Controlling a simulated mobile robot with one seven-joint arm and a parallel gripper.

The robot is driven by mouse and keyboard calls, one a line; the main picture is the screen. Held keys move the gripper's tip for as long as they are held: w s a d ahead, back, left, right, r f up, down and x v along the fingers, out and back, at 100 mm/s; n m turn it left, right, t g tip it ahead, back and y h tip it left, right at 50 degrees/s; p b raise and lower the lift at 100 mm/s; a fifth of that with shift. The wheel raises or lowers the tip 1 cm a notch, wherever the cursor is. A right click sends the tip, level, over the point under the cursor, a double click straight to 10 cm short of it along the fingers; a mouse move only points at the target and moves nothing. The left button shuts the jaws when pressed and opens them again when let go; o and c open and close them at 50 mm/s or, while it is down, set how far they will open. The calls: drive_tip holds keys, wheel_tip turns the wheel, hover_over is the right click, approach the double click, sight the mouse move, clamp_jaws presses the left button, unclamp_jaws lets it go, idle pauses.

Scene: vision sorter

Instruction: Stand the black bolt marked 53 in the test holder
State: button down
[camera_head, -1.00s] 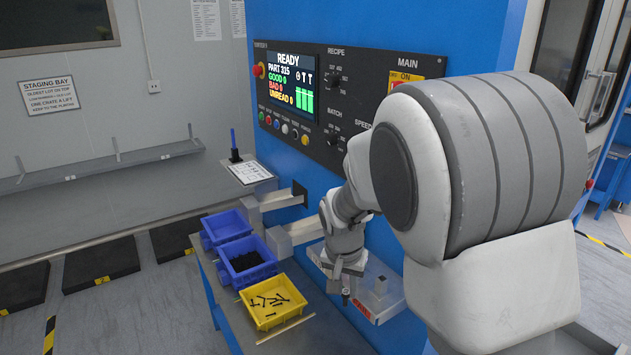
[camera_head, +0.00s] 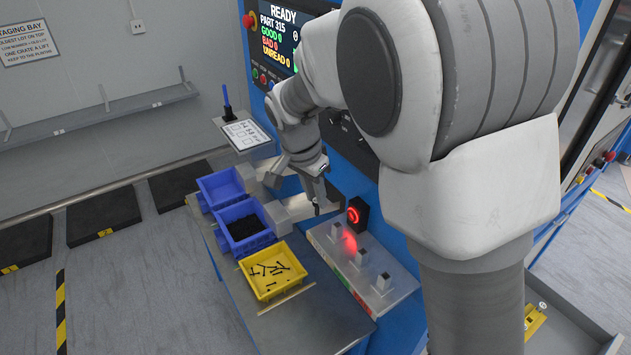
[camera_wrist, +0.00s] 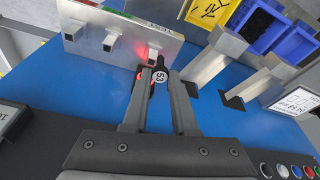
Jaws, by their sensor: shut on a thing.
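My gripper (camera_head: 318,207) hangs in front of the blue machine, above and left of a pale metal shelf (camera_head: 340,275). In the wrist view my gripper (camera_wrist: 163,82) is shut on the black bolt (camera_wrist: 158,77), whose pale round head reads 53. Its shank is mostly hidden by the fingers. The shelf carries three small grey block holders: one at the back (camera_head: 337,228), one in the middle (camera_head: 362,256) and one at the front (camera_head: 383,281). I cannot tell by marking which is the test holder. No bolt shows in them.
A red-lit ring (camera_head: 354,214) sits on the machine behind the back block. A yellow bin (camera_head: 262,292) with several black bolts, a blue bin (camera_head: 232,248) with dark contents and another blue bin (camera_head: 208,192) stand left. Metal chutes (camera_wrist: 213,62) jut out near the gripper.

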drive_tip(key=w+d+f, duration=0.2)
drive_tip(key=w+d, duration=0.1)
drive_tip(key=d, duration=0.2)
drive_tip(key=shift+w, duration=0.15)
idle(0.3)
drive_tip(key=shift+d+r, duration=0.1)
drive_tip(key=shift+r, duration=0.05)
